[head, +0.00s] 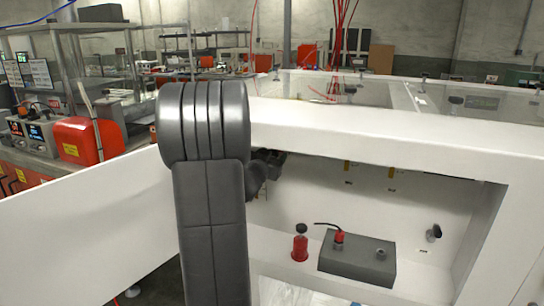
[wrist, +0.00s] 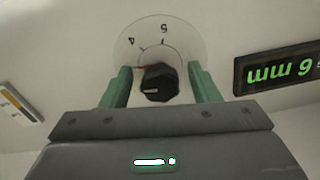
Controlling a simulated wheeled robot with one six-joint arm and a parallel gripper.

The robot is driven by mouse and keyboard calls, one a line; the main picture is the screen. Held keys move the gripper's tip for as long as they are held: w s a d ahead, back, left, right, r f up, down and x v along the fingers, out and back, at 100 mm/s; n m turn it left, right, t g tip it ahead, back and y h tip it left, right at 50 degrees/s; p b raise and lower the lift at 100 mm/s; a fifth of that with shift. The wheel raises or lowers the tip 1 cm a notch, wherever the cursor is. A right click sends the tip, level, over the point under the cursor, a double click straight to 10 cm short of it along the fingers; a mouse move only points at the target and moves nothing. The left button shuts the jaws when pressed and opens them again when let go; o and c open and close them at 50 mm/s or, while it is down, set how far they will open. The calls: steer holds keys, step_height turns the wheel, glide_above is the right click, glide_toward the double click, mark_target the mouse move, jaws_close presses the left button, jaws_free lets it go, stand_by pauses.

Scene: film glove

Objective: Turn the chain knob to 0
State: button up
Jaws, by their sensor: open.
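The knob (wrist: 158,82) is black with a white mark on its front side, at the centre of a pale round dial plate (wrist: 185,45) on a white wall in the wrist view. The dial's figures appear upside down, with a 4 and a 5 legible; I see no 0. A small red mark shows beside the knob. My gripper (wrist: 159,72) is open, its two green fingers on either side of the knob with gaps visible. I cannot tell how deep the fingertips reach. In the head view my arm hides the knob and the fingers.
A green-lit display (wrist: 283,68) sits right of the dial, its reading upside down. A yellow-and-white label (wrist: 20,103) is at left. In the head view, a grey box (head: 357,260) and a red bottle (head: 300,247) stand inside the white enclosure (head: 390,135), whose frame surrounds the opening.

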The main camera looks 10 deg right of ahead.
steer(key=c, duration=1)
steer(key=shift+o, duration=0.2)
